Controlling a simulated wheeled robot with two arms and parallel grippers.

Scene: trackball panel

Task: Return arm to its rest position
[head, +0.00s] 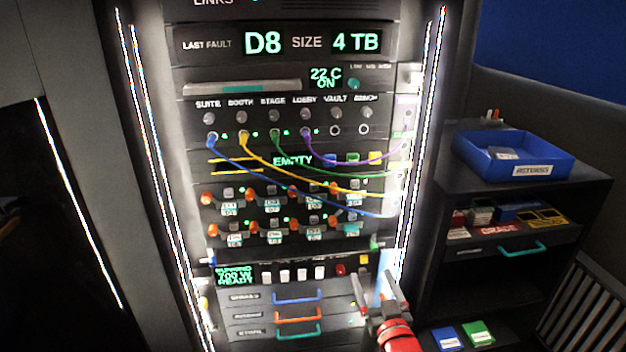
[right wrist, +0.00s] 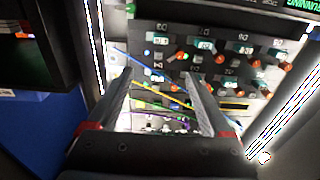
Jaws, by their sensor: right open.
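My right gripper (head: 377,296) is in front of the lower right of the rack, beside the drawers with coloured handles. It also shows in the right wrist view (right wrist: 160,92), with its two fingers apart and nothing between them. Behind the fingers, that view shows the rack panel (right wrist: 215,60) with orange levers and cables. I cannot tell from the pictures whether the fingertips touch the rack. My left gripper is not in view.
Drawer handles (head: 298,317) stick out at the bottom.

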